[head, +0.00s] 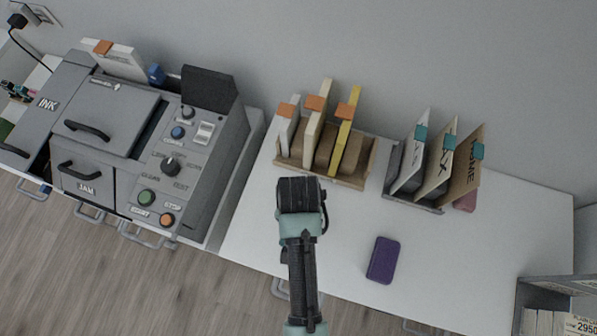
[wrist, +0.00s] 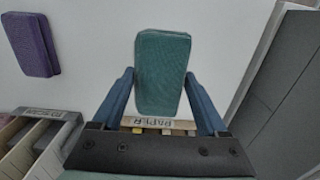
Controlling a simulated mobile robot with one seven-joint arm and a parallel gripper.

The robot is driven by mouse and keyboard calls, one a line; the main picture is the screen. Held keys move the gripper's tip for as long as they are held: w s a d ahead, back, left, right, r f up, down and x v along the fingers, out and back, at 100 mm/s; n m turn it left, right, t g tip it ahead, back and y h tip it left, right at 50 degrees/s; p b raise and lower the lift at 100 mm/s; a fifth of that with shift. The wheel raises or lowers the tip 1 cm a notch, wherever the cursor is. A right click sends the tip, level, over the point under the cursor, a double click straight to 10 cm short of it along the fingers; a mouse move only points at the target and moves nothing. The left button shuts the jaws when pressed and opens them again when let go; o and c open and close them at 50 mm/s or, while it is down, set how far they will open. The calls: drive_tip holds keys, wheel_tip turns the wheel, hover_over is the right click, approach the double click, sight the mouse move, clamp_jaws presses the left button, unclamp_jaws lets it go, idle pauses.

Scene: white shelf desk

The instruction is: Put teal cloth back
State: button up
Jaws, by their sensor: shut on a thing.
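The teal cloth (wrist: 163,55) shows in the wrist view as a flat, rounded rectangular block between the two blue fingers. My gripper (wrist: 160,78) is shut on it, one finger against each long side. Whether the cloth touches the white desk or hangs above it I cannot tell. In the head view my gripper (head: 302,195) is over the desk, in front of the wooden paper holder, and the arm hides the cloth there.
On the white desk (head: 340,220) stand a wooden holder (head: 330,178) with orange-tabbed files and a grey holder (head: 412,204) with teal-tabbed folders. A purple block (head: 383,260) lies right of my arm. A grey machine (head: 150,140) stands left. A pink thing (head: 466,202) is partly hidden by folders.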

wheel_tip(320, 180, down, 7)
drive_tip(key=shift+r, duration=0.2)
drive_tip(key=shift+f, duration=0.1)
drive_tip(key=o, duration=1.5)
